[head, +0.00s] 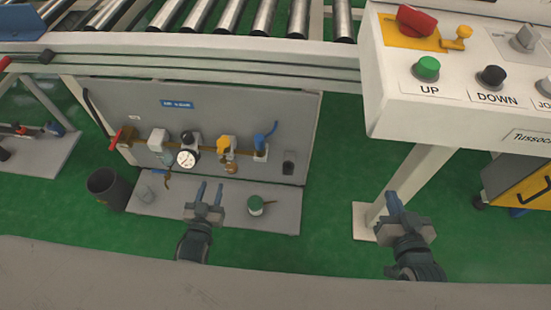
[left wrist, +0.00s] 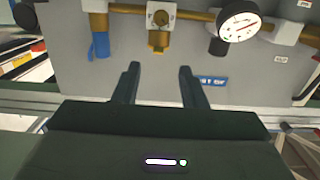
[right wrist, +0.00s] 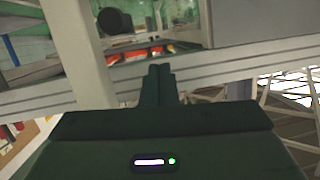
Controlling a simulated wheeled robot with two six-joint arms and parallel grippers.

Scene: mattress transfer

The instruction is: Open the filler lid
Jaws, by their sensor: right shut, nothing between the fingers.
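I cannot tell for sure which part is the filler lid. A grey panel (head: 250,110) carries a brass pipe line with a white-and-brass unit (head: 223,145), a round gauge (head: 187,158) and a blue lever (head: 265,135). The left wrist view shows the brass fitting (left wrist: 158,40) and the gauge (left wrist: 238,22) beyond the fingers. My left gripper (head: 210,188) is open and empty in front of the panel, below the gauge and apart from it. A small green-topped pot (head: 256,208) stands to its right. My right gripper (head: 393,197) is shut and empty beside the white post.
A dark bin (head: 105,187) stands left of the panel's grey base plate (head: 285,200). The roller conveyor (head: 200,15) runs above. A control box (head: 450,95) with buttons sits at the upper right on a white post (head: 412,178). Green floor (head: 330,200) lies open between the grippers.

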